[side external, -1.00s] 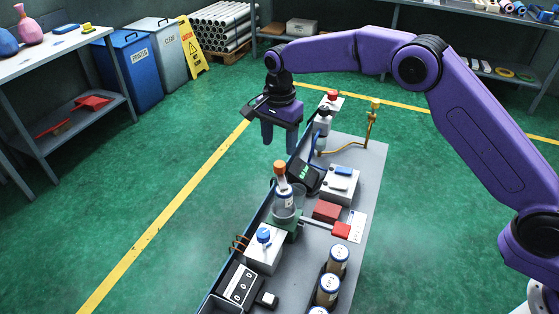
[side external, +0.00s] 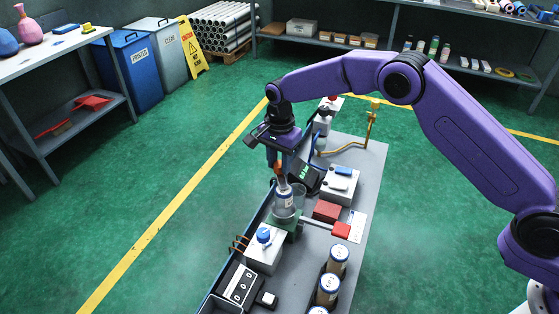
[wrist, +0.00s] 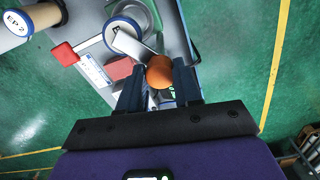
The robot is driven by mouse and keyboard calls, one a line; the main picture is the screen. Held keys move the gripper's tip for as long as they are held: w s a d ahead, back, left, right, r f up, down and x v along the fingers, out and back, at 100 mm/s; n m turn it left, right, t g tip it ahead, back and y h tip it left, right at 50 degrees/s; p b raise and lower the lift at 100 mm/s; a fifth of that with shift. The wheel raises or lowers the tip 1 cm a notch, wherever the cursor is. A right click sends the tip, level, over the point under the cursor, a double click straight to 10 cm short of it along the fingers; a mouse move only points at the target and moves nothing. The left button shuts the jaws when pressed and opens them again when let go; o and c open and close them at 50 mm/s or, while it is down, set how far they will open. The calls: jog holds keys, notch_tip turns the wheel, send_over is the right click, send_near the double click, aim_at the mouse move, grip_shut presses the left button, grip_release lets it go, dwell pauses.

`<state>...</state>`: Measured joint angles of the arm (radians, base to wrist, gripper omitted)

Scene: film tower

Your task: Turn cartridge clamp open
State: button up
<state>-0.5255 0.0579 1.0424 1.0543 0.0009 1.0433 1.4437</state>
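A cartridge (side external: 284,197) with an orange top stands upright in a clear cup on a green base (side external: 287,225) on the grey bench. A thin rod runs right from this base to a red block handle (side external: 341,230), which looks like the clamp lever; the handle also shows in the wrist view (wrist: 65,54). My gripper (side external: 279,166) is right over the cartridge. In the wrist view, my gripper (wrist: 159,78) is open, with the orange top (wrist: 160,71) between its fingertips. I cannot tell whether the fingers touch it. The clamp jaws are not clearly visible.
A larger red block (side external: 327,211) lies just behind the red handle. A white box with a blue knob (side external: 264,237) and several labelled canisters (side external: 328,289) stand in front. A dark tilted display (side external: 305,176) and a white device (side external: 341,185) are close behind.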

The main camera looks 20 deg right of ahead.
aim_at(279, 164)
jog(key=shift+n, duration=0.3)
jog(key=n, duration=0.5)
jog(key=shift+n, duration=0.3)
jog(key=n, duration=0.5)
jog(key=shift+n, duration=0.3)
jog(key=n, duration=1.1)
jog(key=shift+n, duration=0.3)
jog(key=o, duration=1)
notch_tip(279, 164, up, 18)
jog(key=shift+f, duration=0.25)
